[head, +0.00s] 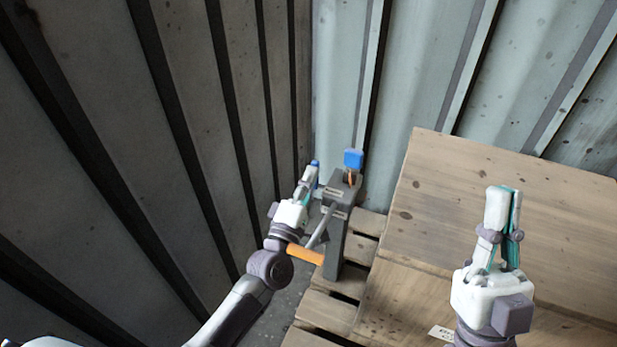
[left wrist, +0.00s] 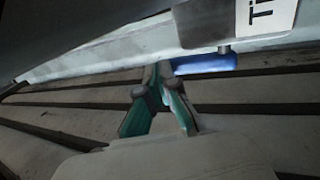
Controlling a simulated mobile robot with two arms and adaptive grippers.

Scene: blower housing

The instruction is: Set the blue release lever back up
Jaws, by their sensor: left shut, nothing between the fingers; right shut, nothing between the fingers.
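The grey post-like housing (head: 336,222) stands upright on the pallet near the corner. A small blue piece (head: 315,163), which looks like the release lever, shows at its left side beside my left gripper (head: 309,174). In the left wrist view a blue bar (left wrist: 205,64) juts from under the labelled housing, and my left fingertips (left wrist: 163,72) are right at its left end. The left fingers are shut and empty; I cannot tell whether they touch the bar. My right gripper (head: 503,190) is shut and empty over the wooden box, away from the housing.
A blue block (head: 354,158) sits on top of the housing, above a copper-coloured part. An orange handle (head: 305,254) on a grey rod is in front of the housing, close to my left wrist. A wooden box (head: 430,205) fills the right. Corrugated walls (head: 190,110) close in left and behind.

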